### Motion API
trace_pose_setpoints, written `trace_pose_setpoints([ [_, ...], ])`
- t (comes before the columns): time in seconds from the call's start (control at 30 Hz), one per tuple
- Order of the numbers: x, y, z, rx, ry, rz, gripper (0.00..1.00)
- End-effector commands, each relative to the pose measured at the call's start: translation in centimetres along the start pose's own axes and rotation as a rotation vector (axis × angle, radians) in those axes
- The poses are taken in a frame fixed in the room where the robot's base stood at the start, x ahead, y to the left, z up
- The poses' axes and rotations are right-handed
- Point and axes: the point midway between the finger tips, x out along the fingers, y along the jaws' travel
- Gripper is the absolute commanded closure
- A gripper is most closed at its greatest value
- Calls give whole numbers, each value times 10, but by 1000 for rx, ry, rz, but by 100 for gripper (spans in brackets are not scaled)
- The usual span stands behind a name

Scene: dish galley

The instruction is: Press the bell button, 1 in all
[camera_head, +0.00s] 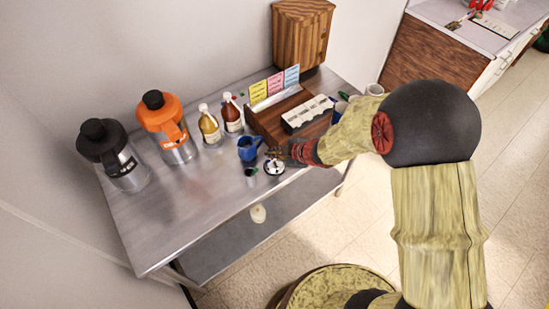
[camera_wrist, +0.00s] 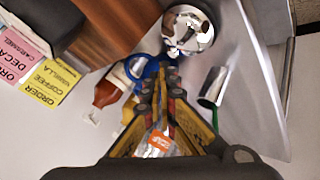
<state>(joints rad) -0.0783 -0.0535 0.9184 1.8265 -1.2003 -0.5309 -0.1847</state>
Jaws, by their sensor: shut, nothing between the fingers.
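The bell (camera_head: 274,167) is a small shiny silver dome on the steel table, near its front edge. It also shows in the wrist view (camera_wrist: 190,26), top centre, just beyond the fingertips. My gripper (camera_head: 281,154) is shut and empty, close to the bell and seemingly above it. In the wrist view the closed fingertips (camera_wrist: 170,68) point toward the dome's near edge. I cannot tell whether they touch it. The bell's button is too small and partly hidden to make out clearly.
A blue jug (camera_head: 248,147) stands close behind the bell, and a small metal cup (camera_head: 251,177) to its left. A wooden stand with cards (camera_head: 270,118), two bottles (camera_head: 210,127) and two large flasks (camera_head: 168,128) are farther back. The table's front left is clear.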

Motion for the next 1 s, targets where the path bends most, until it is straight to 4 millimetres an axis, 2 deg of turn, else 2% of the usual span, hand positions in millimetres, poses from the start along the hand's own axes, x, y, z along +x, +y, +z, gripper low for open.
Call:
trace_pose_setpoints([
  [1.0,6,-5,4,0,0,0,100],
])
